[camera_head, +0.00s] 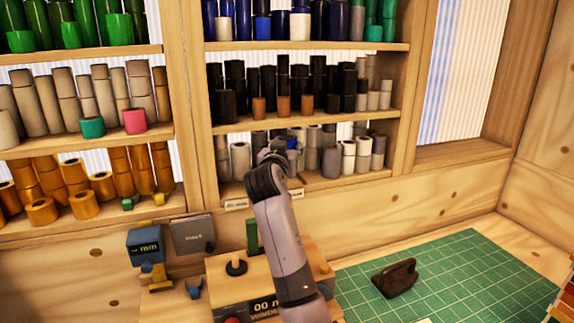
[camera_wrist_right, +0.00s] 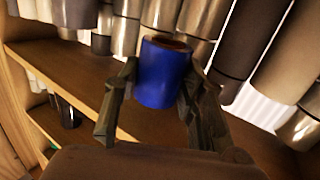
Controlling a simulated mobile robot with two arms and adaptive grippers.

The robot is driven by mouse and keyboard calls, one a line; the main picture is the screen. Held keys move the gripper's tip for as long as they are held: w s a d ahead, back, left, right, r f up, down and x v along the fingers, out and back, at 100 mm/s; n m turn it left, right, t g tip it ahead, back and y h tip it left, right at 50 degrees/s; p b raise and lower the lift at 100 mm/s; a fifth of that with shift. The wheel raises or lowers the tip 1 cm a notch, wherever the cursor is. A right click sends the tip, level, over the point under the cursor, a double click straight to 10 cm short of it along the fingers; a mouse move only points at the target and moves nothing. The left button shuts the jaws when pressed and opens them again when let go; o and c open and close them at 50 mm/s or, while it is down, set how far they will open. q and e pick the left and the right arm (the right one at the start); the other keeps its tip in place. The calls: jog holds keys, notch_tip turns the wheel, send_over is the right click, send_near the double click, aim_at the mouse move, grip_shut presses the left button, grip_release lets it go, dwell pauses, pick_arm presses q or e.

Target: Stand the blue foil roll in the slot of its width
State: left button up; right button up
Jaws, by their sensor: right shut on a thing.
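My right gripper (camera_head: 281,153) is at the lowest shelf of the middle rack, its arm rising from the bottom of the head view. It is shut on the blue foil roll (camera_wrist_right: 163,76), which sits between the two fingers in the wrist view. In the head view only a small blue patch of the roll (camera_head: 293,144) shows past the gripper. Paper labels (camera_head: 236,204) are on the shelf's front edge; their text is too small to read surely. The slot itself is hidden behind my arm and gripper. My left gripper is out of view.
Grey and white rolls (camera_head: 331,161) stand close beside the gripper on the lowest shelf (camera_head: 350,182). Black rolls stand on the shelf above. A wooden box (camera_head: 222,272) is below, and a green cutting mat (camera_head: 460,270) holds a dark brown object (camera_head: 396,279).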

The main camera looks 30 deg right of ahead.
notch_tip(320, 180, down, 3)
jog(key=shift+r+p, duration=0.2)
jog(key=shift+p, duration=0.1)
jog(key=f+p, duration=0.1)
jog(key=f, duration=0.2)
jog(key=shift+s+p, duration=0.2)
jog(key=shift+p, duration=0.1)
jog(key=shift+w+f+p, duration=0.15)
jog(key=shift+f+p, duration=0.1)
jog(key=shift+p, duration=0.1)
jog(key=shift+w+f, duration=0.1)
jog(key=shift+f, duration=0.3)
grip_shut()
jog(key=shift+f, duration=0.1)
jog(key=o, duration=0.8)
grip_release()
jog(key=o, duration=0.5)
